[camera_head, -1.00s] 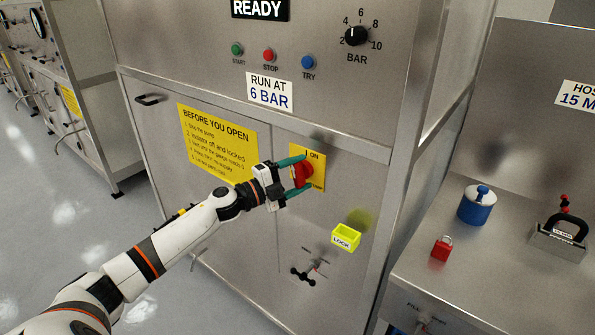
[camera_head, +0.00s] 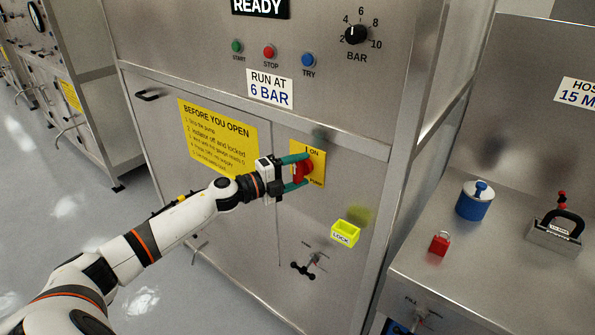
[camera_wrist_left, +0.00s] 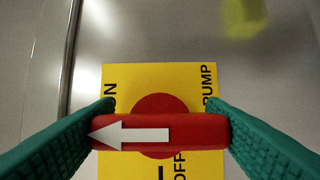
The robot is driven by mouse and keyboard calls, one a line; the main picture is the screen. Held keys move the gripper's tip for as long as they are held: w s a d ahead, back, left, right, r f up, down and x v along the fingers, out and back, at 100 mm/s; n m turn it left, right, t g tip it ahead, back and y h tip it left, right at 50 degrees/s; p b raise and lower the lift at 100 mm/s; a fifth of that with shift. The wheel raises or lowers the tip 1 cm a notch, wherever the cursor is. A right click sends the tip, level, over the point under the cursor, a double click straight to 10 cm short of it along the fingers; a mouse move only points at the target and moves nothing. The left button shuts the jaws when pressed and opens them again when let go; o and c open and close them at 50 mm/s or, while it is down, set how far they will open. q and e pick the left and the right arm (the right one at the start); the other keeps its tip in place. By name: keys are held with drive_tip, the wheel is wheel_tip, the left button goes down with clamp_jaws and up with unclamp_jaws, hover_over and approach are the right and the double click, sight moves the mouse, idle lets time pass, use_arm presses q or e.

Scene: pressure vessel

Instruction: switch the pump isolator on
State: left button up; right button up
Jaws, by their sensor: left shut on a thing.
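The pump isolator's red handle (camera_head: 305,171) sits on a yellow plate (camera_head: 319,160) on the cabinet front. My left gripper (camera_head: 297,173) reaches it from the left, with one green finger above and one below. In the left wrist view the gripper (camera_wrist_left: 160,130) is shut on the ends of the red handle (camera_wrist_left: 207,133). The handle's white arrow points left there, toward the side of the plate marked ON. PUMP is on the plate's right and OFF at its bottom, partly hidden by the handle. My right gripper is out of view.
A yellow LOCK box (camera_head: 345,233) and a black valve handle (camera_head: 303,268) are on the cabinet below the isolator. START, STOP and TRY buttons (camera_head: 268,53) are above. A red padlock (camera_head: 439,243) and a blue cylinder (camera_head: 474,200) stand on the right bench.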

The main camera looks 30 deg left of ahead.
use_arm(q)
drive_tip(key=o, duration=1)
drive_tip(key=shift+s+a+f, duration=0.2)
drive_tip(key=shift+s+a, duration=0.05)
drive_tip(key=shift+s, duration=0.15)
drive_tip(key=shift+b+v, duration=1.65)
drive_tip(key=shift+v, duration=3.85)
drive_tip(key=shift+r, duration=0.15)
